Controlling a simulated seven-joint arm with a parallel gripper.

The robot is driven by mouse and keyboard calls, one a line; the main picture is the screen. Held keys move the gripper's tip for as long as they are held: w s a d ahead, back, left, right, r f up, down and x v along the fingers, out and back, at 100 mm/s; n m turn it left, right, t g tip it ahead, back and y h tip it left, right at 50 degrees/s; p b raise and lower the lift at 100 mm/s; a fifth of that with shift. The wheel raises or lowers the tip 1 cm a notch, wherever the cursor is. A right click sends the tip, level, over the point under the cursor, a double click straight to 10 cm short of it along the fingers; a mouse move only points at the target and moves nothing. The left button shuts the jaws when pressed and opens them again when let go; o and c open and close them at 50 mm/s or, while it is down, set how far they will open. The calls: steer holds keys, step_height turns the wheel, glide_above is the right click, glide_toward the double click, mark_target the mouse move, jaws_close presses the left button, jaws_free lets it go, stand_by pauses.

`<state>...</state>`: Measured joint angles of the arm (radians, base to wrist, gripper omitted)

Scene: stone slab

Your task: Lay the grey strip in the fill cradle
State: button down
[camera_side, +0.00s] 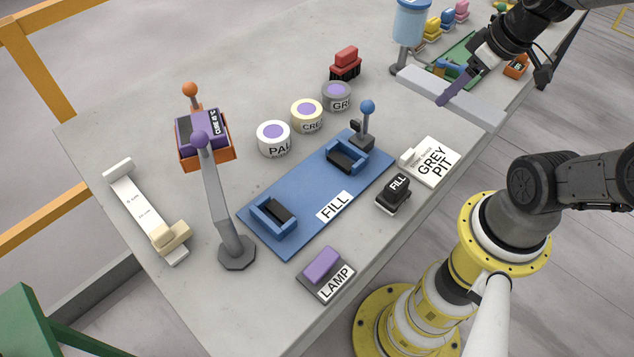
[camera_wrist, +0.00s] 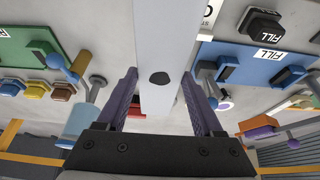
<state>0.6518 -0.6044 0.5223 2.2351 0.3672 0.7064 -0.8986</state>
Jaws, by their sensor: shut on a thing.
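The long grey strip (camera_side: 480,106) is at the far right of the slab, with its near end reaching past the slab's edge. It has a dark pit (camera_wrist: 159,78) on its face. My gripper (camera_side: 446,96) has purple fingers; in the wrist view my gripper (camera_wrist: 160,92) has one finger on each side of the strip, shut on it. I cannot tell how high the strip is. The fill cradle (camera_side: 300,205) is a blue plate labelled FILL with two blue dark-lined holders, both empty. It partly shows in the wrist view (camera_wrist: 240,70).
A lamp post (camera_side: 215,200) with a purple ball stands left of the cradle, and a blue-ball lever (camera_side: 367,115) at its far end. A FILL button (camera_side: 393,194), GREY PIT card (camera_side: 434,160) and purple LAMP button (camera_side: 322,266) lie near. Several round pots (camera_side: 274,139) stand behind.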

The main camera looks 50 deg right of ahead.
step_height(320, 180, up, 5)
steer(key=w+a+n+g+y, duration=0.1)
steer(key=w+a+n+y, duration=0.2)
steer(key=w+a+n, duration=0.55)
steer(key=n+g+y, duration=0.1)
steer(key=n+g, duration=0.2)
steer(key=n, duration=0.7)
glide_above(308, 192)
steer(key=d, duration=0.2)
steer(key=shift+m, duration=0.25)
steer(key=shift+a+f, duration=0.1)
steer(key=shift+f, duration=7.85)
steer(key=shift+y, duration=0.3)
steer(key=shift+c, duration=0.2)
jaws_free()
steer(key=shift+f, duration=0.2)
